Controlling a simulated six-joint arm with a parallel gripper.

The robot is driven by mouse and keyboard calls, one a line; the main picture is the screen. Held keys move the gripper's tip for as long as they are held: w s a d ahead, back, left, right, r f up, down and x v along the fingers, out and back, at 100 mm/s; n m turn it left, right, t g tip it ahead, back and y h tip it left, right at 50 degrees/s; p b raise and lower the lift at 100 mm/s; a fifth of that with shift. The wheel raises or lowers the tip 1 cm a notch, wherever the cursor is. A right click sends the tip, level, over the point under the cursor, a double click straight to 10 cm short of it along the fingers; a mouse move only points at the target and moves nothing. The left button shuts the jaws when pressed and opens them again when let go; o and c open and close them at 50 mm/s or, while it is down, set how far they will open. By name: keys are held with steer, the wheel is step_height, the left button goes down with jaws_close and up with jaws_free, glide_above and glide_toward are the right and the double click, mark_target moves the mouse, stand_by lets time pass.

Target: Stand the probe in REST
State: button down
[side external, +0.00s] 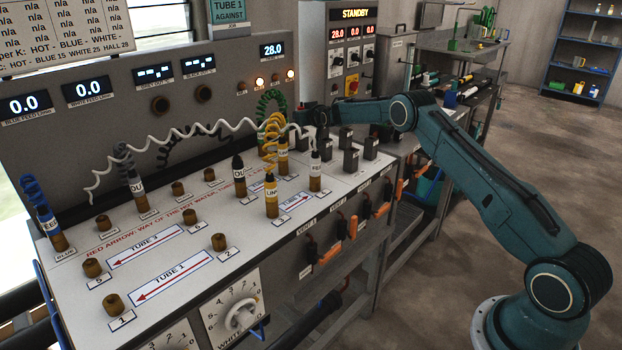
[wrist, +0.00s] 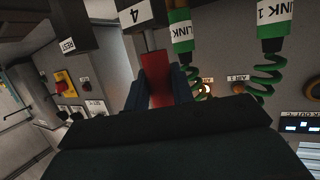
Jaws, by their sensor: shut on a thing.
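My gripper (wrist: 157,88) is shut on a red handle, which I take to be the probe (wrist: 154,72).
Several black blocks (side external: 352,160) stand close together near my gripper. Green coiled leads with plugs marked LINK (wrist: 270,38) stand beside it. A white coiled lead (side external: 190,131) and a yellow coiled lead (side external: 272,135) rise from the bench (side external: 205,268). The control panel (side external: 215,90) closes off the back.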

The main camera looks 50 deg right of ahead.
steer(key=shift+r, duration=0.4)
stand_by(0.3)
steer(key=shift+r, duration=5.9)
steer(key=shift+a, duration=0.15)
steer(key=s+a+n+y, duration=0.1)
steer(key=s+a, duration=0.2)
steer(key=a, duration=0.3)
steer(key=s+a+f+y, duration=0.1)
steer(key=s+a, duration=0.1)
steer(key=a, duration=0.4)
steer(key=s+a+n+y, duration=0.1)
steer(key=s+a, duration=0.2)
steer(key=a, duration=0.2)
steer(key=s+a+f+n+y, duration=0.1)
steer(key=s+a+f, duration=0.2)
steer(key=s+a, duration=0.2)
steer(key=s+a+f+n+y, duration=0.1)
steer(key=s+a+f, duration=0.2)
steer(key=s+a, duration=0.3)
steer(key=s, duration=0.4)
steer(key=shift+f+t, duration=0.2)
steer(key=shift+t, duration=0.2)
steer(key=shift+r, duration=0.1)
